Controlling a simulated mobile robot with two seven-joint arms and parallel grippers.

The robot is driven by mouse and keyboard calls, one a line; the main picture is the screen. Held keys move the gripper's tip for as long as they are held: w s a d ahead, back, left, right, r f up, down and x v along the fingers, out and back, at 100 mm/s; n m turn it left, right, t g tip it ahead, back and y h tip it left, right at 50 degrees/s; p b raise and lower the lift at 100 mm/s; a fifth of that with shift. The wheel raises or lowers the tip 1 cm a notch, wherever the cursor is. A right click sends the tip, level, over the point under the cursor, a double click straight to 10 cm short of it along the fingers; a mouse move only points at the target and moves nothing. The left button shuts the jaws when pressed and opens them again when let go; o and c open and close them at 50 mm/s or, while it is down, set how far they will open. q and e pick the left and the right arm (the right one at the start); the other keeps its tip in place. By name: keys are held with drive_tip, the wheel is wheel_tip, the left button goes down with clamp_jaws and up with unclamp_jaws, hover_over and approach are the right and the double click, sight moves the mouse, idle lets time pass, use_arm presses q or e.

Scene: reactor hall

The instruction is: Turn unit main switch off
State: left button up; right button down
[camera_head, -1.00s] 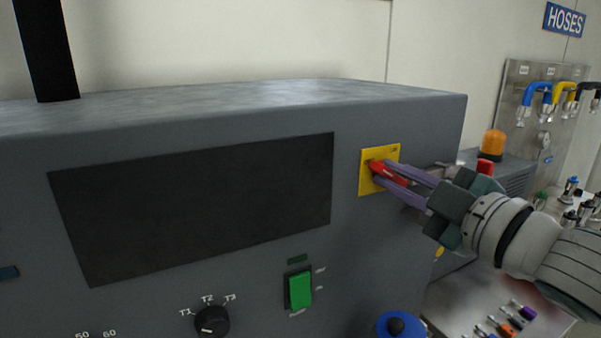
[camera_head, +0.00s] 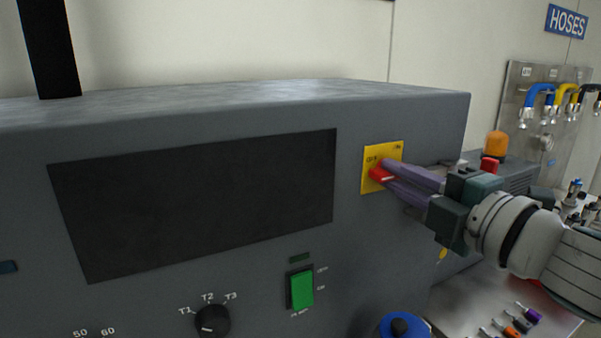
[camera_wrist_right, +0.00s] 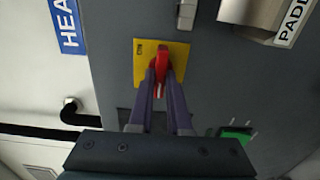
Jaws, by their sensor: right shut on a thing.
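The unit main switch is a red rotary handle (camera_head: 379,175) on a yellow plate (camera_head: 371,154), on the grey unit's front, right of the dark panel. In the right wrist view the handle (camera_wrist_right: 161,62) sits between the fingertips, in front of the yellow plate (camera_wrist_right: 141,70). The fingers hide part of the handle and plate. My left gripper is not in view.
A green rocker switch (camera_head: 301,289) and a black T1–T3 knob (camera_head: 212,320) are lower on the front. A blue round thing (camera_head: 403,328) stands at the bottom. An orange beacon (camera_head: 496,145) and a hose rack (camera_head: 540,110) are at the right.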

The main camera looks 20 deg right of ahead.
idle(0.4)
drive_tip(key=c, duration=0.9)
unclamp_jaws()
drive_tip(key=shift+o, duration=0.2)
drive_tip(key=shift+s+f, duration=0.1)
drive_tip(key=shift+s, duration=0.4)
drive_tip(key=s+b, duration=0.3)
drive_tip(key=s, duration=0.6)
drive_tip(key=shift+d, duration=0.4)
